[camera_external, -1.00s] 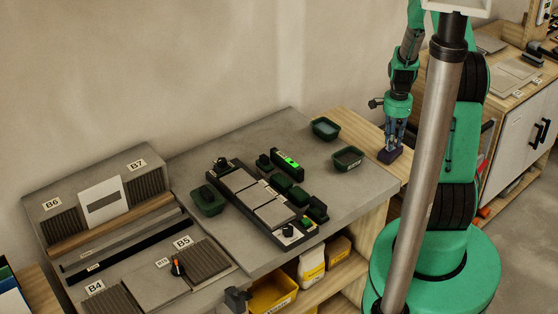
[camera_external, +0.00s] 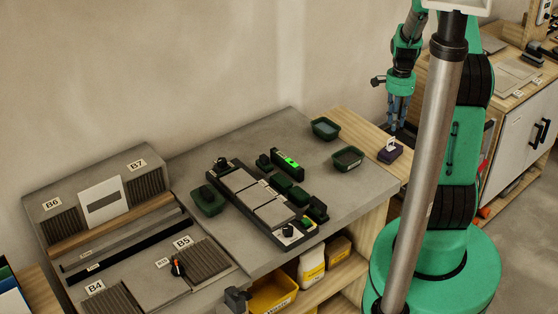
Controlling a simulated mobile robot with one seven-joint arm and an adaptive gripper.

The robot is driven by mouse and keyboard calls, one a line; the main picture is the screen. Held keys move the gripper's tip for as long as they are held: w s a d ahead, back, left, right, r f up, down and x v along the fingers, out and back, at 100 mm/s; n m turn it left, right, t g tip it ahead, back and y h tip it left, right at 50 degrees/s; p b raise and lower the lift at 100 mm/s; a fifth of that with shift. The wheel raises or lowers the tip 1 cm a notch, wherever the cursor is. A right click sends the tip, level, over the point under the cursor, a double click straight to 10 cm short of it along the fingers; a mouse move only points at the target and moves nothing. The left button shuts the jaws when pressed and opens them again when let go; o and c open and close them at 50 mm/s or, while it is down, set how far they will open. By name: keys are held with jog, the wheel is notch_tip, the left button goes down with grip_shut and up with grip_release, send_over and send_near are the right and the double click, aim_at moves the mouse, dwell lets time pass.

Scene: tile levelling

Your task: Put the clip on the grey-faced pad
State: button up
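A small dark purple block (camera_external: 390,154), possibly a pad, sits on the wooden strip at the right end of the bench. A small pale piece (camera_external: 390,144), possibly the clip, stands on top of it. Whether the block's face is grey is too small to tell. My gripper (camera_external: 397,127) points down just above and behind the block, apart from it. Its fingers are small and partly merge with the dark background, so their opening is unclear. I see nothing between them.
Green bins (camera_external: 348,158) stand left of the block. A dark frame with grey tiles (camera_external: 239,180) lies mid-bench, beside a level with a bright green window (camera_external: 288,161). A metal post (camera_external: 428,170) crosses the view right of the gripper.

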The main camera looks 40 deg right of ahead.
aim_at(393, 138)
jog(key=shift+r, duration=1.9)
jog(key=a+r+n+t+h, duration=0.15)
jog(key=a+r+n, duration=0.65)
jog(key=a+r, duration=1.45)
jog(key=s+a+r+n+t, duration=0.2)
jog(key=s+a+r+n, duration=0.3)
jog(key=s+a, duration=0.4)
jog(key=s+a+r+n+t+y, duration=0.1)
jog(key=s+a+r+n, duration=0.4)
jog(key=s+a, duration=0.5)
jog(key=shift+s+a+r+t, duration=0.2)
jog(key=shift+s+a+t, duration=0.05)
jog(key=shift+a+t, duration=0.3)
